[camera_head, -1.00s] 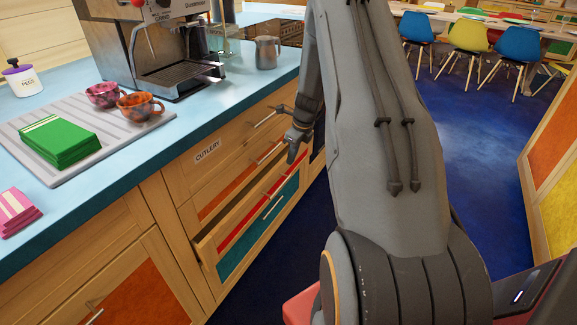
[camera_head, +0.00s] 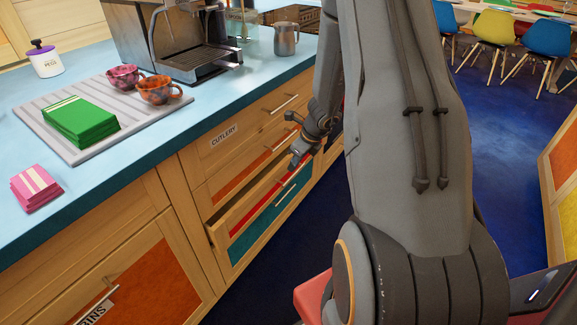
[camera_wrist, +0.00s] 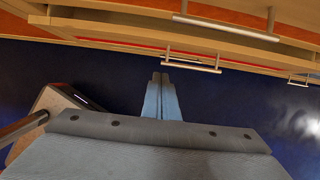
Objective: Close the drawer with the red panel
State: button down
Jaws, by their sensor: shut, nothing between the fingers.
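The drawer with the red panel (camera_head: 262,209) is partly pulled out of the wooden cabinet, its open top showing in the head view. It sits below an orange-panelled drawer (camera_head: 254,166) and above a teal panel (camera_head: 250,238). My gripper (camera_head: 296,164) is low in front of the cabinet, near the far end of the open drawer. In the wrist view the fingers (camera_wrist: 160,78) are together and empty, pointing at the drawer fronts, close to a bar handle (camera_wrist: 192,65). I cannot tell whether they touch it.
The blue counter (camera_head: 190,117) above holds a tray (camera_head: 90,147), two cups, green and pink stacks, a metal pitcher (camera_head: 286,39) and a coffee machine. Blue floor (camera_head: 500,130) is clear on the right. An orange-and-yellow-panelled unit (camera_head: 562,165) stands at the right edge.

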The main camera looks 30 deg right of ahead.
aim_at(270, 174)
jog(key=x, duration=0.3)
jog(key=w+x, duration=0.1)
jog(key=x, duration=0.2)
jog(key=a+x, duration=0.1)
jog(key=x, duration=0.2)
jog(key=shift+w+r, duration=0.35)
jog(key=shift+w, duration=0.05)
jog(key=shift+w+a+f, duration=0.1)
jog(key=shift+w+a, duration=0.25)
jog(key=shift+w, duration=0.4)
jog(key=shift+w+a, duration=0.3)
jog(key=shift+w, duration=0.3)
jog(key=shift+w+a, duration=0.3)
jog(key=shift+w, duration=0.3)
jog(key=shift+s+d, duration=0.1)
jog(key=s+d, duration=0.1)
jog(key=s+d+b, duration=0.1)
jog(key=s, duration=0.1)
jog(key=shift+s, duration=0.35)
jog(key=p+v, duration=0.1)
jog(key=v, duration=0.9)
